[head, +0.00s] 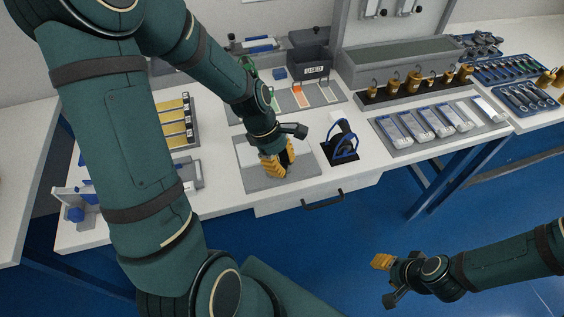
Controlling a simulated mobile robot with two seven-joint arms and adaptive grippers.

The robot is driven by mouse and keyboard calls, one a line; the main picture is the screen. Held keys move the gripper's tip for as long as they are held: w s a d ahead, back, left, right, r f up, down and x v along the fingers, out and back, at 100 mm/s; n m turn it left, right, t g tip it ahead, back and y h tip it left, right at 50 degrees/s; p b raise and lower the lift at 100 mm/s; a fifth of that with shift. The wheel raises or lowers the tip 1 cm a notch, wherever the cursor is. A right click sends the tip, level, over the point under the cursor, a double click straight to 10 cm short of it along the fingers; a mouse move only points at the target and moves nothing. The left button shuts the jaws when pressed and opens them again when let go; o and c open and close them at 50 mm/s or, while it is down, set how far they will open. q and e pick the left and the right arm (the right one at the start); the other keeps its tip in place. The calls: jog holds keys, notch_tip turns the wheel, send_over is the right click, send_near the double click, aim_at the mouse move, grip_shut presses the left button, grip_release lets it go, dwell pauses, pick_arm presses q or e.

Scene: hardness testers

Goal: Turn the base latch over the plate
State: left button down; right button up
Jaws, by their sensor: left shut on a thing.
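A light grey plate (246,178) lies on the white bench near its front edge. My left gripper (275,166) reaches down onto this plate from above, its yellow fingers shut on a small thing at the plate. The fingers and wrist cover that thing, so the base latch cannot be made out clearly and its angle cannot be told. My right gripper (381,272) is away from the bench, over the blue floor at the lower right. Its fingers are seen from the side, and how far apart they are cannot be told.
A blue and black device (343,140) stands on a dark mat just right of the plate. Behind are a bin marked USED (313,72) and a row of brass weights (393,88). A grey tray of packets (425,125) lies to the right. A drawer handle (323,200) juts out in front.

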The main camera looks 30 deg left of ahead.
pick_arm(q)
jog(key=m+g+p, duration=0.1)
jog(key=m+p, duration=0.1)
jog(key=m, duration=0.1)
jog(key=shift+r+p, duration=0.1)
jog(key=shift+p, duration=0.2)
jog(key=m+g+p, duration=0.1)
jog(key=m, duration=0.1)
jog(key=m+g+y+p, duration=0.1)
jog(key=m, duration=0.2)
jog(key=shift+w, duration=0.1)
jog(key=m+g+y+p, duration=0.1)
jog(key=m+p, duration=0.1)
jog(key=m, duration=0.2)
jog(key=shift+m, duration=0.3)
jog(key=shift+w+d+m+g+y+p, duration=0.15)
jog(key=shift+m+y, duration=0.3)
jog(key=shift+m, duration=0.6)
jog(key=shift+s+a+m+g+y+p, duration=0.1)
jog(key=shift+m+g+y+p, duration=0.25)
jog(key=shift+m, duration=0.7)
jog(key=c, duration=0.8)
grip_release()
jog(key=shift+w, duration=0.1)
